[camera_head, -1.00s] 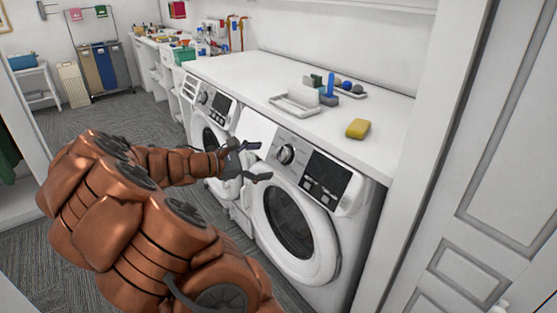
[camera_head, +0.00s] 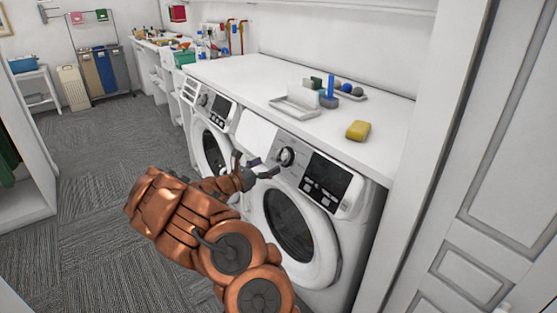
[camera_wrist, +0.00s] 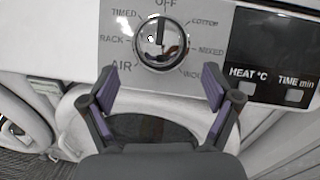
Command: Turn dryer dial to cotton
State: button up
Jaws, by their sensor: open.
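The dryer (camera_head: 318,235) is the nearer of two white front-loading machines, with a round door and a dark display. Its chrome dial (camera_head: 286,156) also shows in the wrist view (camera_wrist: 160,42), ringed by OFF at the top, the cotton label (camera_wrist: 204,22) at upper right, MIXED at right, AIR at lower left, and RACK and TIMED at left. Reflections on the dial make its pointer hard to read. My gripper (camera_head: 257,165) is open and empty in front of the panel, just left of the dial. In the wrist view its fingers (camera_wrist: 160,85) are spread below the dial, apart from it.
A second machine (camera_head: 212,130) stands to the left. The white counter (camera_head: 240,82) above holds a yellow sponge (camera_head: 358,130), a white tray (camera_head: 296,108) and small balls. A white door (camera_head: 500,170) and frame stand close at right. Carpet floor at left is clear.

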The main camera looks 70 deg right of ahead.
aim_at(279, 160)
jog(key=shift+p+x, duration=0.5)
jog(key=shift+x, duration=2.35)
jog(key=c, duration=1.1)
